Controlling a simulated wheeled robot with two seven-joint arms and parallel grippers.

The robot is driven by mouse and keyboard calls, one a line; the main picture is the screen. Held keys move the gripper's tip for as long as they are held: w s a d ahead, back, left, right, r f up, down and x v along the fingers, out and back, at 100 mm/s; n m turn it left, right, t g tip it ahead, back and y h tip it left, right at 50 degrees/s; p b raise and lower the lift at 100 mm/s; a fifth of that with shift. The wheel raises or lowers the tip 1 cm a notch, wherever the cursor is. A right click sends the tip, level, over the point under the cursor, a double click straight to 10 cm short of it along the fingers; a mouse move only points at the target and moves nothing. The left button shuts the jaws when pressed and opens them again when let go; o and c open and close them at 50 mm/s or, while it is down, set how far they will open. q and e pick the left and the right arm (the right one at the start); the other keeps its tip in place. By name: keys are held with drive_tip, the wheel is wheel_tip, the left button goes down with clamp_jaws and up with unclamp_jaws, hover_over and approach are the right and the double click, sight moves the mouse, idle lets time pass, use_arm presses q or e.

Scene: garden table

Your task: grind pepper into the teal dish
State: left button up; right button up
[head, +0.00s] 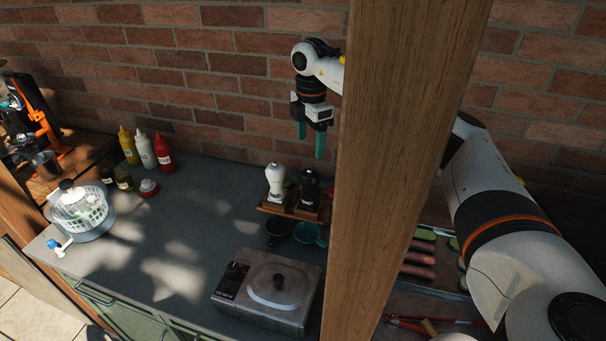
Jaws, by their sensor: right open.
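The teal dish (311,236) sits on the grey counter in front of a small wooden rack, partly hidden by the wooden post. A black mill (308,190), which looks like the pepper grinder, stands upright on the rack beside a white mill (275,180). My right gripper (311,144) hangs above and behind the mills, fingers pointing down. It is open and empty, apart from both mills. Part of my right arm is hidden behind the post. My left gripper is not in view.
A thick wooden post (385,180) stands in front of the counter (185,225). A dark dish (279,230) is left of the teal one. A lidded cooker (270,290) is in front.

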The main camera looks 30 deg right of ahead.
sight(309, 172)
wheel_tip(309, 172, down, 10)
drive_tip(key=b, duration=0.7)
drive_tip(key=shift+a+f, duration=0.1)
drive_tip(key=shift+f+b, duration=0.45)
drive_tip(key=shift+f, duration=0.1)
drive_tip(key=c, duration=1)
drive_tip(key=shift+o, duration=0.2)
drive_tip(key=shift+n, duration=0.4)
